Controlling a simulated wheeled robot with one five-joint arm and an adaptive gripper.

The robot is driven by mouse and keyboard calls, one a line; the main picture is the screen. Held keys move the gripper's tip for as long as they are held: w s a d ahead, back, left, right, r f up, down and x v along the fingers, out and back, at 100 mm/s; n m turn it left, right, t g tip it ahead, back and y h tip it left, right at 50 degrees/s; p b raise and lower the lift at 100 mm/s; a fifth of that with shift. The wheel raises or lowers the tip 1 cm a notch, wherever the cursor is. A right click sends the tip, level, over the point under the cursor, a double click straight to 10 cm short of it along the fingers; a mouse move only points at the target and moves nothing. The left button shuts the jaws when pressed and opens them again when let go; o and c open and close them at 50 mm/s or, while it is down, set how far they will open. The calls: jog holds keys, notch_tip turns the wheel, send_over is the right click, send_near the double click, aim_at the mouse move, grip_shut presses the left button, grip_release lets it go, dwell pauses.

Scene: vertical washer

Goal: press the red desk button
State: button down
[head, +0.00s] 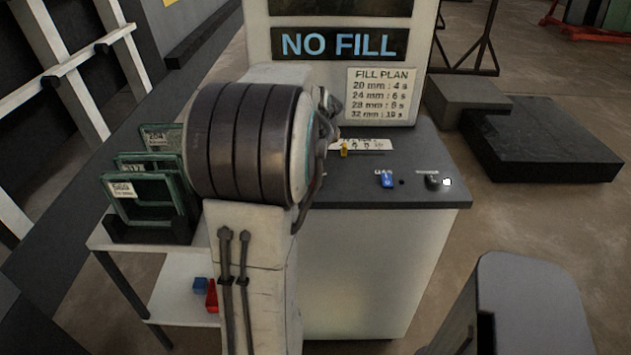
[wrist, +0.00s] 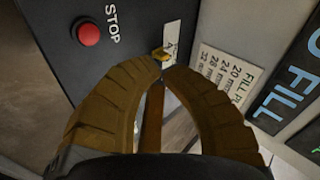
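The red desk button (wrist: 88,34) is a round red cap on the dark desk top (wrist: 55,15), beside the white word STOP. In the wrist view it is at the upper left, beyond and left of my fingertips. In the head view my arm hides it. My gripper (wrist: 161,68) has two curved brown fingers whose tips meet with nothing visible between them. My gripper is hidden behind my arm in the head view.
The desk also has a yellow slider (head: 344,150), a blue control (head: 387,179) and a dark knob (head: 433,181). Behind stands a NO FILL panel (head: 350,44) with a fill plan sheet (head: 381,95). Green-framed plates (head: 140,185) stand on a rack at left.

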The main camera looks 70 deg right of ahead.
aim_at(319, 180)
jog(key=shift+f, duration=0.2)
notch_tip(319, 180, down, 8)
jog(key=b, duration=0.7)
jog(key=shift+f, duration=0.2)
jog(key=shift+f+b, duration=1)
jog(key=shift+b, duration=0.1)
dwell(2.1)
jog(key=shift+r, duration=0.1)
dwell(0.3)
jog(key=shift+r+p, duration=0.65)
jog(key=shift+r, duration=0.25)
jog(key=shift+r+p, duration=1.85)
jog(key=shift+r, duration=0.7)
jog(key=shift+n, duration=0.3)
